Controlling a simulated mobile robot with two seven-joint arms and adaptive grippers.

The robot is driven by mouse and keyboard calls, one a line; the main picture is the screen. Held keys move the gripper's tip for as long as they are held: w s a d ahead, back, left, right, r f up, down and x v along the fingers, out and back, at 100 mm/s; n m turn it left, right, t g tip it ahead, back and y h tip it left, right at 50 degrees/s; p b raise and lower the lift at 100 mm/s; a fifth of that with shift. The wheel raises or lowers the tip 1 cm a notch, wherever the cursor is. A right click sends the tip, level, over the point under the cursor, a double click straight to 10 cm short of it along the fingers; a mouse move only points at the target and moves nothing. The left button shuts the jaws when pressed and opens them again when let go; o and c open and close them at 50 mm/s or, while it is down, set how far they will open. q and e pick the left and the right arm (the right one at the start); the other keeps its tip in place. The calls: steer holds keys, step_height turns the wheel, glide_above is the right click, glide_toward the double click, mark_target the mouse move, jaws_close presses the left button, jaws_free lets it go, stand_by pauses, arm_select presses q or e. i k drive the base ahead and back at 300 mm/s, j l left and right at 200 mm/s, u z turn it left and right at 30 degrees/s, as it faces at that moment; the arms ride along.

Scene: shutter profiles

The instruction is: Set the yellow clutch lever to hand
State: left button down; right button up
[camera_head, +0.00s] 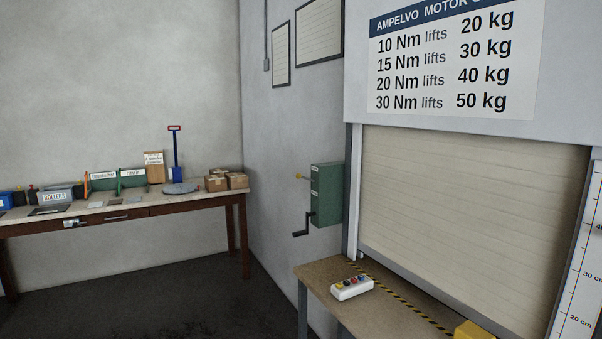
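The yellow clutch lever (301,177) is a small yellow-tipped lever. It sticks out to the left from the upper part of a green box (326,194) on the wall beside the shutter. Its setting cannot be read at this size. A dark hand crank (303,226) hangs from the lower left side of the same box. Labels on the box are too small to read. Neither of my grippers shows in the head view.
A bench (320,272) with a white button box (352,288) and a yellow block (473,330) stands below the shutter (470,210). A wooden table (140,211) with boxes and tools stands at the left. The dark floor (190,295) between them is clear.

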mark_target(298, 175)
steer(key=i+j, duration=0.1)
steer(key=i, duration=0.35)
steer(key=i+j, duration=0.15)
steer(key=i, duration=0.3)
steer(key=i+j, duration=0.1)
steer(key=i, duration=0.4)
steer(key=z, duration=1.45)
